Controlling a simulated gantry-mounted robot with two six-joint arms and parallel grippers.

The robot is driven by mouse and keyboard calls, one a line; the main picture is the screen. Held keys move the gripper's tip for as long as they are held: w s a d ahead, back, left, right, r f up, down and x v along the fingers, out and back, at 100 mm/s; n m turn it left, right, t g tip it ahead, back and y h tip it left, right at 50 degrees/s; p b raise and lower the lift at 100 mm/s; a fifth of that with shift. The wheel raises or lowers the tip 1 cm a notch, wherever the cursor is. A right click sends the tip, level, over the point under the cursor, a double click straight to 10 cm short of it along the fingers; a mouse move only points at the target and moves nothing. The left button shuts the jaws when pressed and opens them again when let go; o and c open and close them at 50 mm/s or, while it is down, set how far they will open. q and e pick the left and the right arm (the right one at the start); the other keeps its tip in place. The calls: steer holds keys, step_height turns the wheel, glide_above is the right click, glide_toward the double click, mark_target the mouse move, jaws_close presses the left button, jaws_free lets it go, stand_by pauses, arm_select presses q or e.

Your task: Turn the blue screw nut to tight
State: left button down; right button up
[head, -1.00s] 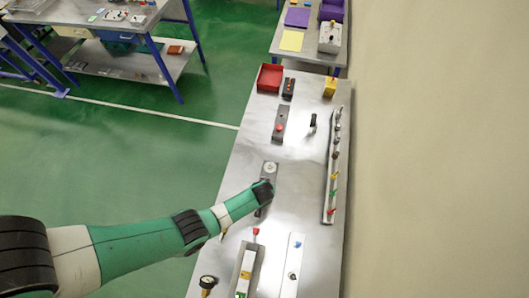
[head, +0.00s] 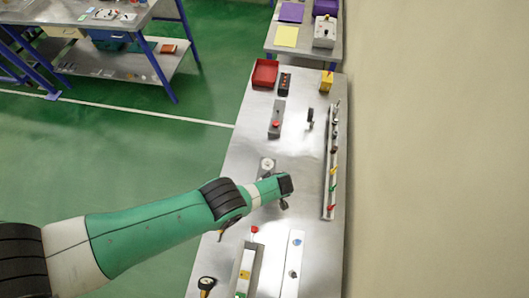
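My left arm reaches in from the left. Its gripper (head: 284,204) hangs over the middle of the table, beyond the white plate and apart from the blue part. The fingers are too small and dark to tell whether they are open or shut. My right gripper is not in view.
A rail with several coloured handles (head: 330,180) runs along the table's right side. A grey block with a round dial (head: 267,164) is partly hidden by my arm. A red-knobbed fixture (head: 246,270) and a gauge (head: 207,283) stand near. A red bin (head: 265,73) stands far.

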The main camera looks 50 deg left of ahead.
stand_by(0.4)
arm_select(q)
steer(key=c, duration=0.6)
jaws_free()
steer(key=p+v, duration=0.6)
steer(key=v, duration=0.1)
steer(key=shift+r+p, duration=0.25)
steer(key=shift+p, duration=0.05)
steer(key=shift+d, duration=0.1)
